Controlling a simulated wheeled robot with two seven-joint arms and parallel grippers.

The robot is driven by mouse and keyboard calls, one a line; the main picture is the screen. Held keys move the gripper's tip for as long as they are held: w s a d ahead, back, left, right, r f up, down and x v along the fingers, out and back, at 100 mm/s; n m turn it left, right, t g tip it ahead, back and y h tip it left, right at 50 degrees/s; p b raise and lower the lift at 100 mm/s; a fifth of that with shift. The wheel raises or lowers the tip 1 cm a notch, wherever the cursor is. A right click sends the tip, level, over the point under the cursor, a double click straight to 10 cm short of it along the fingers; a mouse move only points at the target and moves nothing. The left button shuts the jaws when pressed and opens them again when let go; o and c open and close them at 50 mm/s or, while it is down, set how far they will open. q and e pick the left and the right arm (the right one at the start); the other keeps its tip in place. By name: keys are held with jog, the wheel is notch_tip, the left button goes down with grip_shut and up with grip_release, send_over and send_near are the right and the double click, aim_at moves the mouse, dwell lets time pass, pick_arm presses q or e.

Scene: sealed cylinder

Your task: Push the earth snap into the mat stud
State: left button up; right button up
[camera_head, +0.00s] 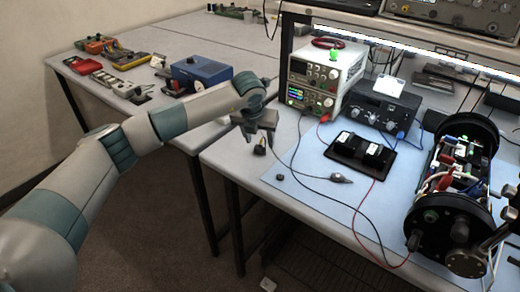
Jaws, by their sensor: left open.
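My left gripper (259,138) is open, fingers pointing down, over the near left part of the workbench. Just below and between its fingertips is a small dark piece with a yellow mark (259,149), likely the earth snap; I cannot tell if the fingers touch it. A small black round piece (280,177), likely the mat stud, sits near the left edge of the light blue mat (302,196), in front of and right of the gripper. The two pieces are apart. My right gripper is not in view.
A grey-tipped clip (341,178) on a black lead lies on the mat. Behind are a power supply (318,78), a dark instrument box (377,108) and a black two-block holder (360,152). An open cylinder assembly (452,190) fills the right. A red lead crosses the front.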

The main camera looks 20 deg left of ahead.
aim_at(260, 147)
pick_arm(q)
jog(key=shift+w+a+f+p, duration=0.15)
jog(key=shift+w+f+p, duration=0.15)
jog(key=shift+f+p, duration=0.3)
jog(key=p+x, duration=0.1)
jog(key=x, duration=0.1)
jog(key=shift+w+a+f, duration=0.15)
jog(key=shift+f, duration=0.25)
jog(key=shift+w+f, duration=0.15)
jog(key=shift+f, duration=0.25)
jog(key=shift+c, duration=0.3)
jog(key=c, duration=1)
